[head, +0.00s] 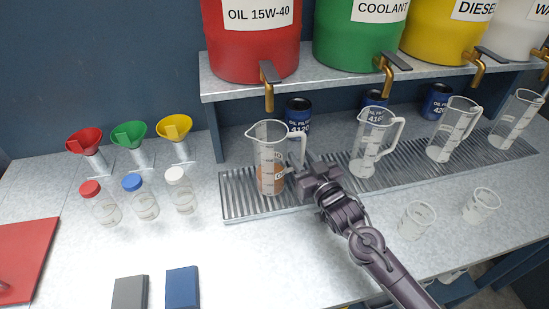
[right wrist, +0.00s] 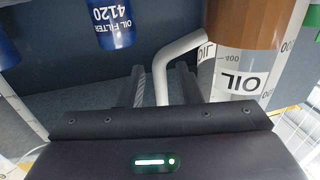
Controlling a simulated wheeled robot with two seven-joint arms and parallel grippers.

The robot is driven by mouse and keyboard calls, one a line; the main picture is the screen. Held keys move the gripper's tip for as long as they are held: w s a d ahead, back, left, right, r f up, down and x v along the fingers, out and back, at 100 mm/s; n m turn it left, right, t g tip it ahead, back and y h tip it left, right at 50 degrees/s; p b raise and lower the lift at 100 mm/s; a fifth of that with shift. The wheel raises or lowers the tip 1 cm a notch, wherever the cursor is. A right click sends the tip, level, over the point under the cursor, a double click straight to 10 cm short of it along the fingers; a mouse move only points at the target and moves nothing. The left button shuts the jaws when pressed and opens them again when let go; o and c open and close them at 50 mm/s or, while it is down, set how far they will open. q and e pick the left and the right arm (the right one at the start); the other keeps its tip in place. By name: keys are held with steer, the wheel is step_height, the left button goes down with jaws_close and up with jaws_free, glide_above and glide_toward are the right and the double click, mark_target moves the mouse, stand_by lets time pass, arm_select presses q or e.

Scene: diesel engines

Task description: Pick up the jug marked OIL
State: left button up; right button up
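The jug marked OIL (head: 267,150) is a clear measuring jug with brown liquid in its lower part. It stands upright on the metal grate under the red barrel's tap, its handle to the right. In the right wrist view its OIL label (right wrist: 242,81) and brown liquid show at the right. My right gripper (head: 303,177) is beside the jug, at its handle. In the right wrist view the white handle (right wrist: 161,75) lies between the two open fingers, with a gap visible on each side. My left gripper is not in view.
Three more clear jugs, one of them here (head: 375,140), stand to the right on the grate (head: 240,207). An oil filter can (head: 298,112) is behind the OIL jug. Two small beakers (head: 415,220) stand in front. Funnels and capped bottles (head: 143,203) are at left.

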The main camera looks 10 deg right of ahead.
steer(key=shift+w, duration=0.1)
jaws_close()
steer(key=shift+r, duration=0.25)
stand_by(0.4)
